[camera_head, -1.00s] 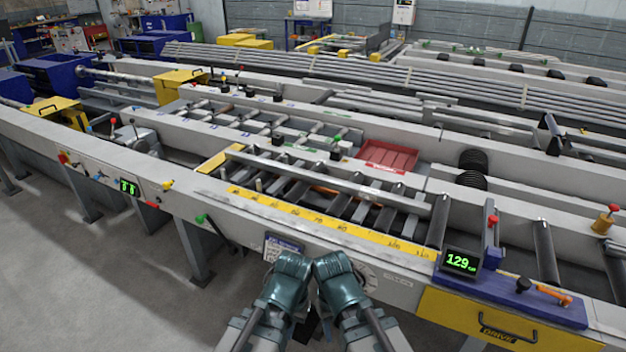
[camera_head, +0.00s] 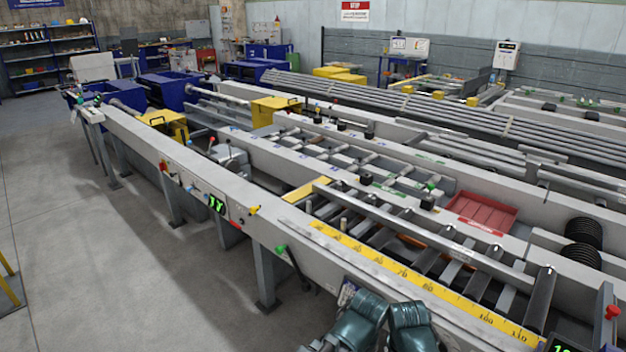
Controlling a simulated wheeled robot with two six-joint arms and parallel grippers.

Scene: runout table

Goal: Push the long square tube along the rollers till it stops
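The long square tube (camera_head: 405,218) lies along the rollers (camera_head: 485,272) of the near runout bed, behind the yellow scale. Its left end is beside a yellow plate (camera_head: 306,189); its right end reaches toward the dark roller at lower right. A red tray (camera_head: 481,211) lies behind it. Two teal parts of my arms show side by side at the bottom, in front of the bed and apart from the tube. No gripper fingers can be made out, and neither arm touches the tube.
The yellow scale (camera_head: 420,283) runs along the bed's near rail (camera_head: 235,220). A red-topped post (camera_head: 610,325) stands at the lower right. Yellow housings (camera_head: 275,109) stand farther left. Grey floor (camera_head: 70,220) lies open on the left.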

